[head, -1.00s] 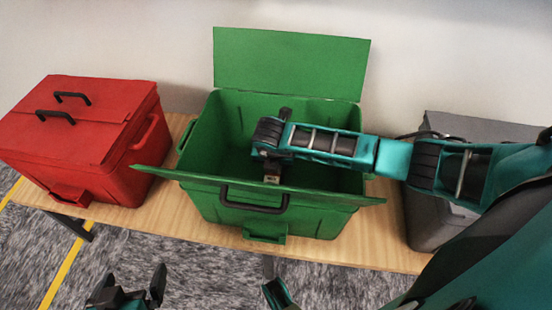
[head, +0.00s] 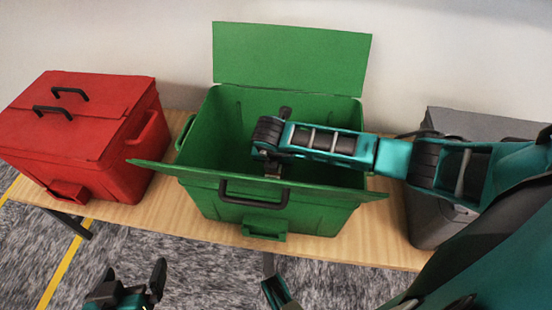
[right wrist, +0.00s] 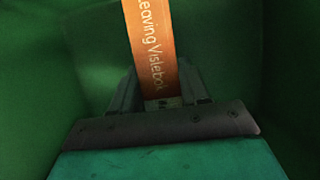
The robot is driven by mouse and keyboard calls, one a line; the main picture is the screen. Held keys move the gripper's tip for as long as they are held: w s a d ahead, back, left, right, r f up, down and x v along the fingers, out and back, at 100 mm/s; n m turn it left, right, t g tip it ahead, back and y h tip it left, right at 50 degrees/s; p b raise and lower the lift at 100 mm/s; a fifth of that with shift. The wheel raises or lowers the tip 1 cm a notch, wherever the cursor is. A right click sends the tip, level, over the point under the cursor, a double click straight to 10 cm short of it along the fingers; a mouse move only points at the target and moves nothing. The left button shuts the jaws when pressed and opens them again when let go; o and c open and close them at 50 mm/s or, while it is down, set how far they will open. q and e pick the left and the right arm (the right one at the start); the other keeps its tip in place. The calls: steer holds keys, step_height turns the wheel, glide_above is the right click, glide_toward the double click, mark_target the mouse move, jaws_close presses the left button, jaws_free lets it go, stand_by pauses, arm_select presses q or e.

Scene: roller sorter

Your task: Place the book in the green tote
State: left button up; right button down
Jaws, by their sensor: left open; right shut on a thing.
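The green tote (head: 205,205) stands open on the table, with its flaps spread at front and back. My right arm reaches in over its right side, and the right gripper (head: 270,168) points down inside the tote. In the right wrist view the right gripper (right wrist: 157,88) is shut on the orange book (right wrist: 151,45), whose spine lettering shows between the fingers. Green walls surround it there. I cannot tell whether the book touches the tote's floor. In the head view the book is hidden. My left gripper (head: 135,275) is open and empty at the bottom left, in front of the table.
A closed red tote (head: 75,130) with black handles stands to the left on the wooden table (head: 170,212). A grey tote (head: 425,220) stands to the right, partly behind my right arm. A pale wall is close behind. Bare tabletop shows between the red and green totes.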

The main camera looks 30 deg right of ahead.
steer(key=shift+f, duration=0.1)
steer(key=c, duration=0.5)
jaws_free()
steer(key=shift+c, duration=0.2)
steer(key=shift+o, duration=0.3)
